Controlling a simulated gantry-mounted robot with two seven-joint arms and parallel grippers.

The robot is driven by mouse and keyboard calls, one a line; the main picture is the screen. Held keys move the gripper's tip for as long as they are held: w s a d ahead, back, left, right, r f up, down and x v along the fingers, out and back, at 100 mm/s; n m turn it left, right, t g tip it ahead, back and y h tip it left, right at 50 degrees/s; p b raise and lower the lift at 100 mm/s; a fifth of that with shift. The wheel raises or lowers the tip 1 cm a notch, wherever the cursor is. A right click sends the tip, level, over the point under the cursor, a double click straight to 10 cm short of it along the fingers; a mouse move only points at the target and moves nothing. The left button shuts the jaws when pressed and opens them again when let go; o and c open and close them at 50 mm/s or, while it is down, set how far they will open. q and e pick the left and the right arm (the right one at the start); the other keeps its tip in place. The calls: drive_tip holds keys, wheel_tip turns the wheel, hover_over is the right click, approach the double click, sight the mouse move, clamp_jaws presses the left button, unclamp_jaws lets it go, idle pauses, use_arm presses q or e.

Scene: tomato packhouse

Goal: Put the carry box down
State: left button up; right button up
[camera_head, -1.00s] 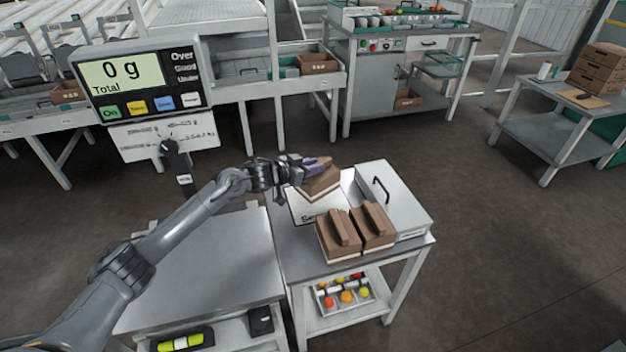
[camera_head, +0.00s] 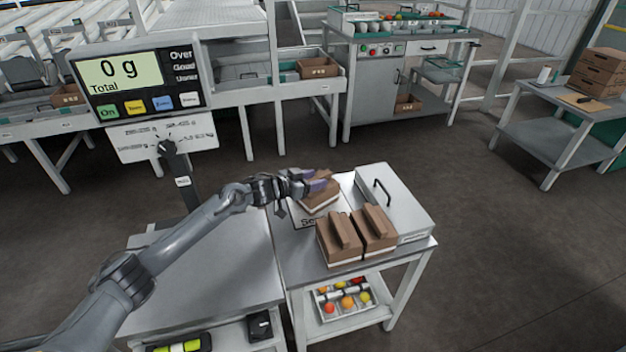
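My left gripper (camera_head: 318,183) reaches in from the left over the small metal table (camera_head: 297,267). Its purple-tipped fingers are at the handle of a brown carry box (camera_head: 320,202) with a white base, and they appear closed on it. The box is slightly tilted, at or just above a white sheet with lettering (camera_head: 306,222); I cannot tell whether it touches. Two similar brown carry boxes, one on the left (camera_head: 338,240) and one on the right (camera_head: 374,229), stand side by side in front of it. My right gripper is not in view.
A metal case with a black handle (camera_head: 401,208) stands at the right of the table. A tray of tomatoes (camera_head: 320,313) sits on the lower shelf. A scale display (camera_head: 136,82) reads 0 g at the left. A bare steel table (camera_head: 215,265) adjoins on the left.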

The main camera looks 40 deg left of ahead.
use_arm(q)
drive_tip(key=shift+r, duration=0.15)
drive_tip(key=shift+s+a+r, duration=0.15)
drive_tip(key=shift+s+r, duration=0.05)
drive_tip(key=shift+s, duration=0.15)
drive_tip(key=p+v, duration=0.4)
drive_tip(key=v, duration=0.7)
drive_tip(key=shift+p, duration=0.35)
drive_tip(key=shift+s, duration=0.15)
